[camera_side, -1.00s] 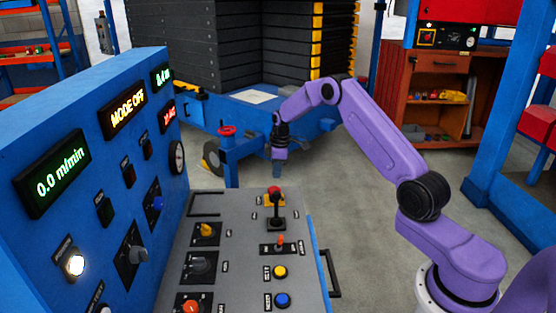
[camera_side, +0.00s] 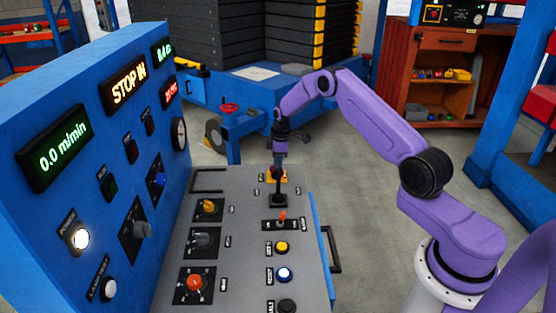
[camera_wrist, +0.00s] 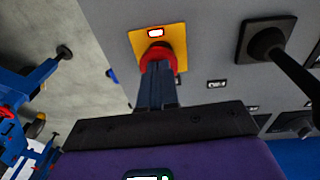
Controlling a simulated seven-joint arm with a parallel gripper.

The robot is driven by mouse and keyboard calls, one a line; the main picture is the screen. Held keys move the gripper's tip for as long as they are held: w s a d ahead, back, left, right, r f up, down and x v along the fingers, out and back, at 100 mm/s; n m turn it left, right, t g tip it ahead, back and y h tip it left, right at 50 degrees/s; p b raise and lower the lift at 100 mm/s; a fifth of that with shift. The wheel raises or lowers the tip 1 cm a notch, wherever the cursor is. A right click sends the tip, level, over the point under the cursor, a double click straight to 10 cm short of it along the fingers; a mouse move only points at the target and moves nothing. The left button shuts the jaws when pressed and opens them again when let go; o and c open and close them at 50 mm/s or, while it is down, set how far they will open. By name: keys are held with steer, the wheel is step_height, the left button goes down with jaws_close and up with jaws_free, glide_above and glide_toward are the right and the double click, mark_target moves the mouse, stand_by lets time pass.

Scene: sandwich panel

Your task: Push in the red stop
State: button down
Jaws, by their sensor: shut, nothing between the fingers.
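The red stop (camera_wrist: 158,49) is a round red button on a yellow square plate (camera_wrist: 176,34) with a small lit red-and-white label. In the wrist view my gripper (camera_wrist: 157,68) is shut and its fingertips meet the button's face, hiding part of it. In the side view my gripper (camera_side: 279,163) points down onto the yellow plate (camera_side: 284,178) at the far end of the grey console. There the joystick and my fingers mostly hide the button. The upper display (camera_side: 128,86) reads "STOP IN".
A black joystick (camera_wrist: 266,42) stands close beside the yellow plate. A red-tipped toggle (camera_side: 282,216), a yellow button (camera_side: 282,247) and a lit blue button (camera_side: 284,274) sit nearer on the console. The blue display panel (camera_side: 100,180) rises at the left.

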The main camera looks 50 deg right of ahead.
steer(key=shift+s+a+f, duration=0.1)
steer(key=shift+f, duration=0.7)
step_height(320, 180, up, 15)
steer(key=s, duration=0.1)
steer(key=shift+s, duration=0.15)
steer(key=shift+r, duration=0.15)
